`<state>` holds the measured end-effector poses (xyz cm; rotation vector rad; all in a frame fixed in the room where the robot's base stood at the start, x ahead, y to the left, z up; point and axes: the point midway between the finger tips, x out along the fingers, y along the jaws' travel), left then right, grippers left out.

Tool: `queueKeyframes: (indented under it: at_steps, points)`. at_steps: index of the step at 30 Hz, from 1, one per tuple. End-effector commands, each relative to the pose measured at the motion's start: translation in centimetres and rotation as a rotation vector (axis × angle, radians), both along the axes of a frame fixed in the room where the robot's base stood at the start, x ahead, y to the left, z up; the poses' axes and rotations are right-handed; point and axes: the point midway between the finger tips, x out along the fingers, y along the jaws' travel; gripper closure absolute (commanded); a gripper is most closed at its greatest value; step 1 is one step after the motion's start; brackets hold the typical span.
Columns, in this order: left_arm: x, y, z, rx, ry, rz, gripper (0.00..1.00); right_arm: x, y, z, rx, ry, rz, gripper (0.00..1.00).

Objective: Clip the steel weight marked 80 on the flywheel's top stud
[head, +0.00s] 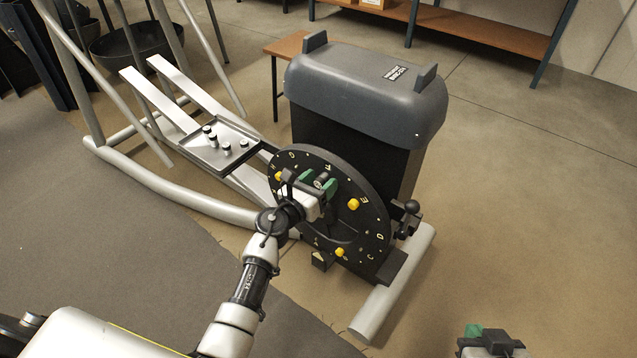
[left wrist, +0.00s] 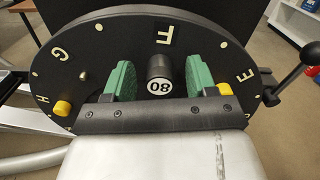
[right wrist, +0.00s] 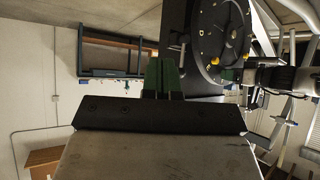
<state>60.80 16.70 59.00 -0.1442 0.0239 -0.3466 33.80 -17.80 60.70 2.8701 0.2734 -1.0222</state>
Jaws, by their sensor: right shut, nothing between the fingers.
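The steel weight marked 80 (left wrist: 159,75) is a dark cylinder with a white number label on its end. It sits against the flywheel (left wrist: 215,50) just below the letter F; it also shows in the head view (head: 320,181), near the wheel's upper part. The stud behind it is hidden. My left gripper (left wrist: 158,80) is open, its green fingers on either side of the weight with a gap at each side. It also shows in the head view (head: 317,186). My right gripper (right wrist: 161,77) is shut and empty, away from the wheel; part of it shows at the bottom of the head view (head: 480,332).
Yellow knobs (head: 353,204) sit on the wheel's face. A bare metal stud (left wrist: 84,76) shows near G. A tray (head: 188,156) with several small weights rests on the frame rails. A black-knobbed lever (head: 410,208) stands right of the wheel. A grey housing (head: 350,90) rises behind.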

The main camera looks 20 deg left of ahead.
Motion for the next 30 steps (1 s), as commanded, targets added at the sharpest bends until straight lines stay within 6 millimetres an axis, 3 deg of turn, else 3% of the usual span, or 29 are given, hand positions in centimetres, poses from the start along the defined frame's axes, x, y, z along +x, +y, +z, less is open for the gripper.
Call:
queueKeyframes:
  at_steps: [10, 22, 30]
  points:
    - [-0.9, 0.3, -0.1, 0.000, 0.004, 0.000, 0.43, -0.3, -0.1, 0.0, -0.004, 0.023, -0.002, 1.00]
    - [-7.9, 2.8, -0.1, 0.003, 0.004, -0.002, 0.43, -3.5, -1.3, -1.8, -0.055, 0.256, -0.019, 1.00]
    - [-10.1, 3.6, -0.1, 0.001, 0.002, -0.001, 0.43, -3.6, -1.4, -1.9, -0.058, 0.265, -0.020, 1.00]
